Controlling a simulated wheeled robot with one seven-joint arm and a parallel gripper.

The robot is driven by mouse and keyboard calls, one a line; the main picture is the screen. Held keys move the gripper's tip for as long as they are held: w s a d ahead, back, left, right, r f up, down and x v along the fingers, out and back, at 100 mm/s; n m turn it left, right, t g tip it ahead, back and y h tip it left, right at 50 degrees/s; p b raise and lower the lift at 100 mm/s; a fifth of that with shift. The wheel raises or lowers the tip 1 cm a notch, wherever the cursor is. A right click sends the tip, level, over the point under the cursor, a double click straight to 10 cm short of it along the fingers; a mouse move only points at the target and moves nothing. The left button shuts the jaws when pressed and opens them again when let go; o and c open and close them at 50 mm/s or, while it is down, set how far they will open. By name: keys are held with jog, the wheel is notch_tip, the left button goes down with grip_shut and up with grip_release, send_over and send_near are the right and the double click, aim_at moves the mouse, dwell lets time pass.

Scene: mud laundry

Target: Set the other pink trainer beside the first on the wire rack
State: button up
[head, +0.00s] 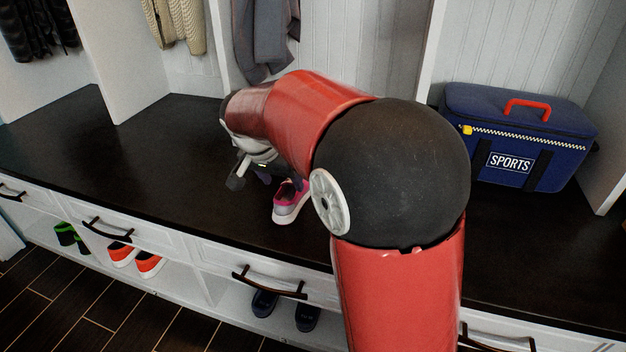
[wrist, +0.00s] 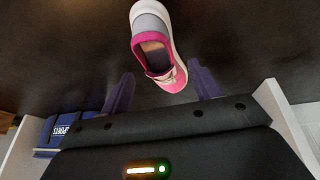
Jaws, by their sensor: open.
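A pink trainer (head: 289,203) with a white sole sits on the dark bench top, partly hidden by my arm. In the wrist view the trainer (wrist: 157,45) lies ahead of my gripper (wrist: 160,72), its pink strap end pointing toward the gripper. My gripper is open, with one dark finger on each side of that near end. I cannot tell whether either finger touches the shoe. In the head view my gripper (head: 262,172) is low over the bench and partly hidden. Neither the wire rack nor a second pink trainer shows in either view.
A blue SPORTS bag (head: 515,135) with a red handle stands on the bench at the right. White dividers (head: 118,60) split the bench into bays. Orange shoes (head: 149,264) and dark blue shoes (head: 307,316) sit in cubbies below. The bench's left part is clear.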

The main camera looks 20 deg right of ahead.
aim_at(290, 197)
jog(key=x, duration=0.6)
jog(key=shift+f+b, duration=0.35)
jog(key=shift+f, duration=0.1)
jog(key=c, duration=0.8)
jog(key=shift+o, duration=0.2)
